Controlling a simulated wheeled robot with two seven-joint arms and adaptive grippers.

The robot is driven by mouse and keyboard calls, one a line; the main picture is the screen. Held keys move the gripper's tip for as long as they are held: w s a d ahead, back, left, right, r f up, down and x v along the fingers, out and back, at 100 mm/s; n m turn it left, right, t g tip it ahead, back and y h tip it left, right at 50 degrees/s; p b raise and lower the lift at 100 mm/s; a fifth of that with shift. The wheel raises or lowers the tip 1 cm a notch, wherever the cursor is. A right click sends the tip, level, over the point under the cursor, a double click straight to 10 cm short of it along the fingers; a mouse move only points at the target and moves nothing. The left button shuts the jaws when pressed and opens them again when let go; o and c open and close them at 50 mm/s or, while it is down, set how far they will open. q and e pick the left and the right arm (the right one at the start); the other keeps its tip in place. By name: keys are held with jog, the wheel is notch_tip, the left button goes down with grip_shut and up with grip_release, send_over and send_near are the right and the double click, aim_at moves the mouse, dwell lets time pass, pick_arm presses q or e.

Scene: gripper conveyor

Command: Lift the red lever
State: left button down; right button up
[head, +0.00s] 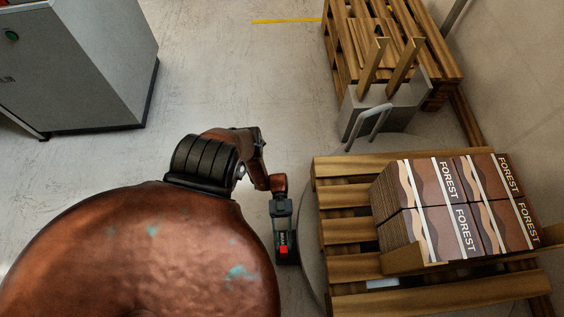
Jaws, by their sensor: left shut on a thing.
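The red lever (284,250) shows as a small red patch in the lower middle of the head view, on a dark part beside the round grey edge left of the pallet. My left gripper (283,238) reaches down over it and is shut on it. Most of the lever is hidden by the gripper, so its tilt cannot be told. My right gripper is not in view.
A wooden pallet (345,230) carrying FOREST boxes (450,205) stands close on the right. Behind it are a grey pallet jack (378,110) and more wooden pallets (437,45). A grey cabinet (75,65) stands at upper left. The floor between is clear.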

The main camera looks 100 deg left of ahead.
pick_arm(q)
jog(key=shift+s, duration=0.1)
dwell(0.3)
jog(key=c, duration=1.7)
grip_release()
jog(key=shift+s+a+f, duration=0.1)
jog(key=shift+s+a, duration=0.1)
jog(key=shift+a, duration=1.05)
jog(key=shift+s+a+r, duration=0.1)
jog(key=shift+s+a, duration=0.05)
jog(key=shift+a, duration=1.1)
jog(key=shift+s+a+f, duration=0.1)
jog(key=shift+s+a, duration=0.1)
jog(key=shift+a, duration=1.05)
jog(key=shift+s, duration=0.1)
